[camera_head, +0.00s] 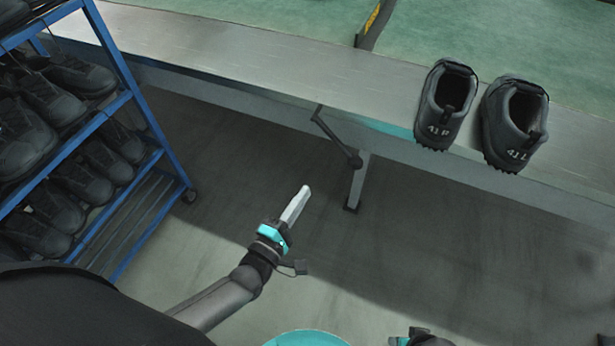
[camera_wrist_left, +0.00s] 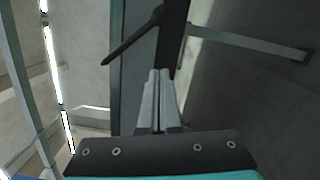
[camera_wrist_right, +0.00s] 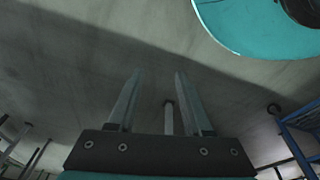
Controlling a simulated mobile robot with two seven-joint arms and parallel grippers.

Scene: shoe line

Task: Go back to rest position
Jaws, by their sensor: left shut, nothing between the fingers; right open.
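My left gripper (camera_head: 302,192) is shut and empty, held above the floor in front of the conveyor table. In the left wrist view its two fingers (camera_wrist_left: 159,75) are together with nothing between them. In the right wrist view my right gripper (camera_wrist_right: 158,75) is open, with two spread fingers and nothing held, facing the floor. In the head view only a small part of my right arm shows at the bottom edge. Neither gripper touches any shoe.
Two black shoes, marked 41P (camera_head: 436,130) and 41L (camera_head: 513,153), stand on the metal conveyor table (camera_head: 250,65). A blue rack (camera_head: 150,118) with several black shoes is at the left. The floor (camera_head: 440,240) between is clear.

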